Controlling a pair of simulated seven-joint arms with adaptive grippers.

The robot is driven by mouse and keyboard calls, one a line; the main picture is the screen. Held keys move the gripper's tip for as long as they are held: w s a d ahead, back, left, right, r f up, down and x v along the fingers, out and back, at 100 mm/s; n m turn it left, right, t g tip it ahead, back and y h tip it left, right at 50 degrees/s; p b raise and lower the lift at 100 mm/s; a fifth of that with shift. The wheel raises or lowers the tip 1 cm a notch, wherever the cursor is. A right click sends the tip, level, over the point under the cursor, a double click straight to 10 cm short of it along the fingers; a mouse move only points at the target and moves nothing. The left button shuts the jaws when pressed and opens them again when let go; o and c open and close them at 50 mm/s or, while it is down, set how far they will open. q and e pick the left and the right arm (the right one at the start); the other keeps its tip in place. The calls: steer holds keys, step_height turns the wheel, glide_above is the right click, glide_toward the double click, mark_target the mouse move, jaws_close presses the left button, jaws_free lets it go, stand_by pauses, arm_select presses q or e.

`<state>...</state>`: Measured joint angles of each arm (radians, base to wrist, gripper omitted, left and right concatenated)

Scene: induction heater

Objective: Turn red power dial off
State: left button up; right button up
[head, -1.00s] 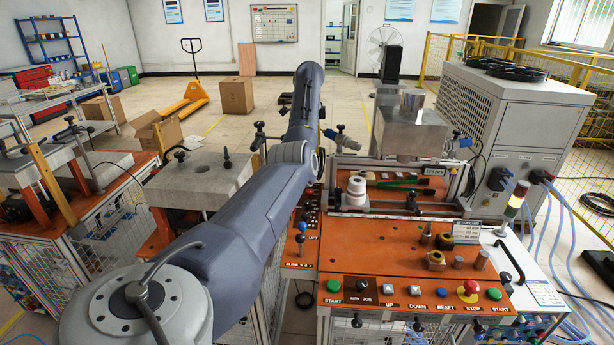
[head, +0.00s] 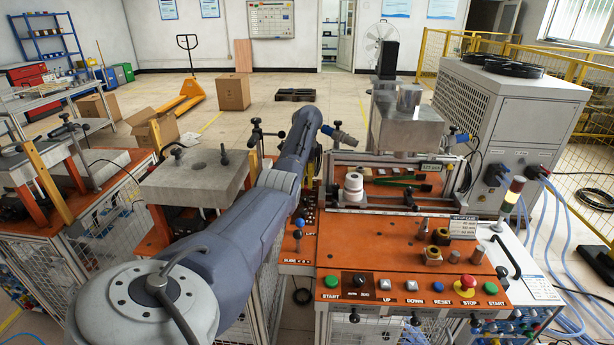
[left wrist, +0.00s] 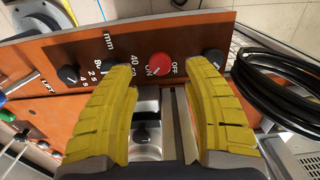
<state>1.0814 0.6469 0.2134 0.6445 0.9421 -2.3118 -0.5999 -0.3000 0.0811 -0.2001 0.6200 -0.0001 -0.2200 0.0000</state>
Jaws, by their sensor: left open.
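The red dial cannot be made out there. My right gripper is not in view.
Black knobs (left wrist: 69,75) and (left wrist: 214,57) flank the dial. Coiled black cable (left wrist: 285,85) lies at the right. In the head view, a red stop button (head: 467,284) and other buttons line the bench front (head: 390,262). A white spool stack (head: 353,187) stands near the arm.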

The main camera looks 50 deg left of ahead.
mark_target(307, 190)
arm_select(q)
steer(key=shift+f, duration=1.9)
steer(key=shift+c, duration=0.3)
jaws_close()
